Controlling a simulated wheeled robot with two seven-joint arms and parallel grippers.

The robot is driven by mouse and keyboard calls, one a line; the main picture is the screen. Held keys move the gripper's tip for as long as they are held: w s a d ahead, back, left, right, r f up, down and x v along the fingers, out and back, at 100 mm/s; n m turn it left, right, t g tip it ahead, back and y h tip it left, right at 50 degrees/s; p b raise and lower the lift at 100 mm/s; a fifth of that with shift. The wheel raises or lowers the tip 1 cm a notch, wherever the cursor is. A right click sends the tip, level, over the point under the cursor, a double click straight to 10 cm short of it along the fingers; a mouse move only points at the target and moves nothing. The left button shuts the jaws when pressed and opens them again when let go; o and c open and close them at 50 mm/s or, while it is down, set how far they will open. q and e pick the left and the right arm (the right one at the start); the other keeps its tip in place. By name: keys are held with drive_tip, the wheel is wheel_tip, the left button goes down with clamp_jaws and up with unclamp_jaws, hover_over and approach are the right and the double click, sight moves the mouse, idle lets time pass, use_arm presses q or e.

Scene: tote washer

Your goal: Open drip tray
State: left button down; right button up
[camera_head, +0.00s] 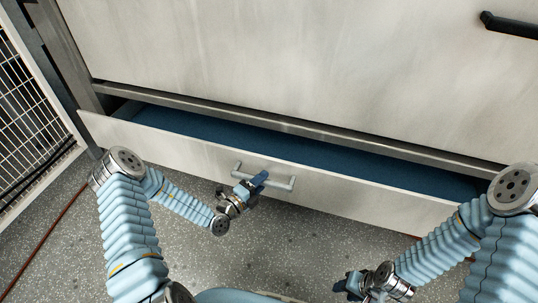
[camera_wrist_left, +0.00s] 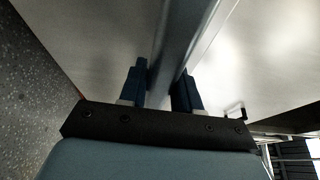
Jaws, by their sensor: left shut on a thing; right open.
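The drip tray (camera_head: 190,148) is a wide, pale drawer low on the machine, and it stands partly pulled out, with a dark blue interior (camera_head: 300,148) showing behind its front panel. A grey bar handle (camera_head: 284,185) is fixed to the middle of the front. My left gripper (camera_head: 257,181) is shut on this handle. In the left wrist view the handle bar (camera_wrist_left: 178,55) runs between the two dark fingers. My right gripper (camera_head: 350,285) is open and empty, low over the floor in front of the tray, apart from it.
The machine's large pale panel (camera_head: 280,50) rises above the tray, with a black handle (camera_head: 510,25) at upper right. A white wire mesh fence (camera_head: 28,110) stands at the left. A reddish cable (camera_head: 45,240) lies on the speckled grey floor. The floor before the tray is otherwise clear.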

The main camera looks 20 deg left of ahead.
use_arm(q)
drive_tip(key=s+p, duration=0.3)
drive_tip(key=s, duration=1.2)
drive_tip(key=shift+s+a, duration=0.2)
drive_tip(key=shift+a, duration=0.05)
drive_tip(key=c, duration=0.9)
unclamp_jaws()
drive_tip(key=v, duration=1.3)
drive_tip(key=shift+s+a, duration=0.2)
drive_tip(key=shift+s, duration=0.15)
